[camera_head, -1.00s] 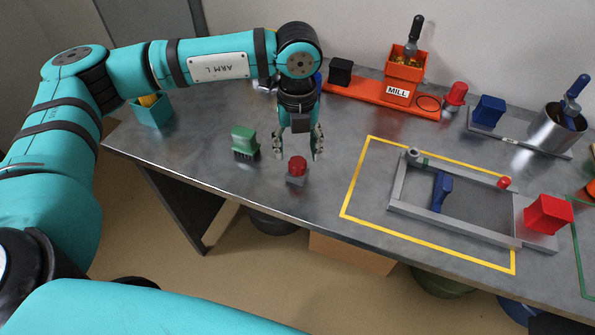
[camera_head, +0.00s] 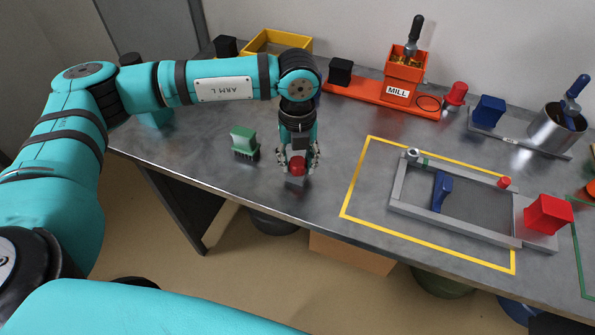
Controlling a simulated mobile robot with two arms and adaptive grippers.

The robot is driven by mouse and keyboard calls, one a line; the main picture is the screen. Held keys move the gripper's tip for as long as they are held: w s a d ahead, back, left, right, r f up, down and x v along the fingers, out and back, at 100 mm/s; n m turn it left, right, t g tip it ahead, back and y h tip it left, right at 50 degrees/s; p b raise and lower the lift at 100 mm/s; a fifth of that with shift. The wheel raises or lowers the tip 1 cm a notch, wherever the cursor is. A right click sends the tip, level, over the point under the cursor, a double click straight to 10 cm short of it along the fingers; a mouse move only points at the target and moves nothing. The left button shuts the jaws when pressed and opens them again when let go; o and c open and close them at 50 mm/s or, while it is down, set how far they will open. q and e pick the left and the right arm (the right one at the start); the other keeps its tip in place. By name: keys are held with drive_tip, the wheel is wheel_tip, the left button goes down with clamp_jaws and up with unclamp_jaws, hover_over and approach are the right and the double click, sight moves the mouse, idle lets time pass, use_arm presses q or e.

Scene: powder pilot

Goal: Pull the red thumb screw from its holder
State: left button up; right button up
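The red thumb screw (camera_head: 297,166) stands with its round red head up in a small grey holder (camera_head: 296,181) near the table's front edge. My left gripper (camera_head: 298,165) points down from above, with one finger on each side of the red head. The fingers look close to the head, but whether they touch or grip it I cannot tell. The screw's lower part is hidden in the holder. My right gripper is out of view.
A green brush (camera_head: 243,142) stands just left of the holder. A grey frame (camera_head: 397,185) lies inside yellow tape to the right. The orange mill (camera_head: 404,76), a yellow tray (camera_head: 278,35) and a steel pot (camera_head: 556,131) stand farther back. Bare table lies between holder and tape.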

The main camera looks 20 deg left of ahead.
sight(297, 161)
use_arm(q)
clamp_jaws()
drive_tip(key=shift+r, duration=0.9)
idle(0.4)
drive_tip(key=shift+r, duration=2.55)
